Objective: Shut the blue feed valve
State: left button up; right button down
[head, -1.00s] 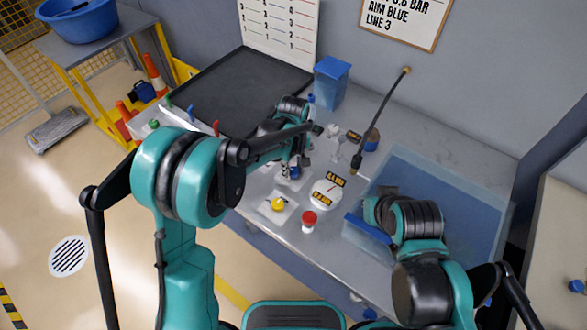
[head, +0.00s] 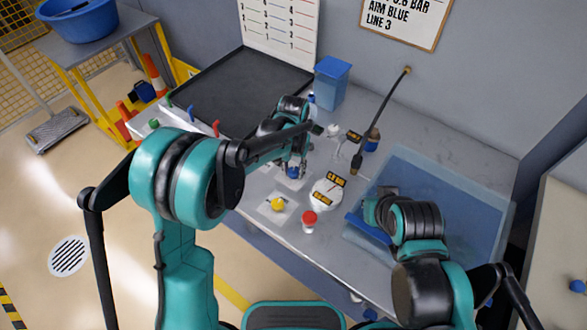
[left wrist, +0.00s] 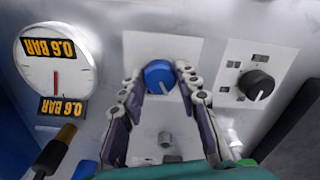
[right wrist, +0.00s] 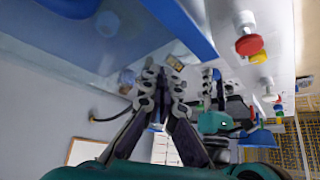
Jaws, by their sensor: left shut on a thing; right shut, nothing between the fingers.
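The blue feed valve is a round blue knob (left wrist: 160,77) with a pale pointer line, on a light plate. It also shows as a small blue spot in the head view (head: 293,172). My left gripper (left wrist: 168,86) has a finger on each side of the knob and is shut on it. In the head view my left gripper (head: 295,160) reaches down over the knob, partly hiding it. A round white gauge (left wrist: 55,70) with 0.6 BAR labels stands left of the knob in the left wrist view. My right gripper (right wrist: 165,85) is shut and empty, away from the knob.
A black knob (left wrist: 256,85) sits right of the blue one in the left wrist view. A yellow knob (head: 278,204) and a red-topped button (head: 309,218) are nearby on the bench. A translucent blue tank (head: 450,200) lies under my right arm. A black tray (head: 230,90) fills the back left.

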aim_at(293, 171)
pick_arm(q)
jog(key=m, duration=0.5)
jog(key=shift+m, duration=0.3)
dwell(0.4)
jog(key=o, duration=1.2)
jog(key=shift+c, duration=0.2)
notch_tip(293, 171, up, 12)
